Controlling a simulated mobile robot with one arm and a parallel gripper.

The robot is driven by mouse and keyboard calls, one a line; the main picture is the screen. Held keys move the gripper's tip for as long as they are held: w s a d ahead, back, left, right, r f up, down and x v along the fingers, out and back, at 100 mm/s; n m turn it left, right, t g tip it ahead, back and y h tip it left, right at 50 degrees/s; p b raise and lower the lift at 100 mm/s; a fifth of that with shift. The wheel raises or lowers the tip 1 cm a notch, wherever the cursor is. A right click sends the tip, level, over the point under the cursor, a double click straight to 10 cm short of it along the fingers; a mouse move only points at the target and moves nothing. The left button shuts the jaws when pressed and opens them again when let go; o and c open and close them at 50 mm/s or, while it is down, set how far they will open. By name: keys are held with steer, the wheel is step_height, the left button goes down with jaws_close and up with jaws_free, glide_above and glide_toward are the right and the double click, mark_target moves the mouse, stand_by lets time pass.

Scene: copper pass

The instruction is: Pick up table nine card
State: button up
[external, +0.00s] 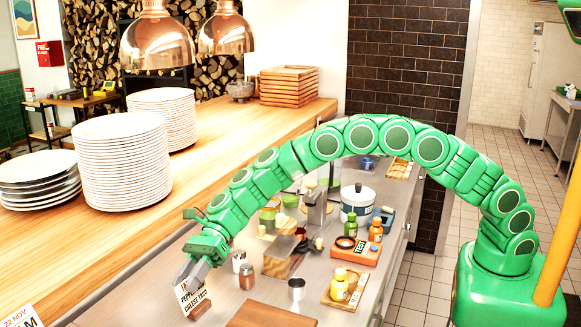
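A white printed card (192,297) stands upright in a small wooden block (201,311) on the steel counter, at the lower left. Its print seems to read something like "pepper" and "cheese taco"; I cannot make out a table number. My gripper (191,272) reaches down from the green arm, its grey fingers at the card's top edge. The fingers overlap the card in the picture. I cannot tell whether they are closed on it or touch it. A second white card (20,318), marked "22 NOV", is cut off at the lower left corner.
Two shakers (246,276) and a metal cup (296,289) stand right of the card. A wooden board (272,316) lies in front. A raised wooden shelf (130,225) with plate stacks (122,165) runs along the left. Pots, bottles and an orange scale (356,252) crowd the counter's right.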

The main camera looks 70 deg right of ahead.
steer(key=shift+a, duration=0.3)
jaws_close()
stand_by(0.3)
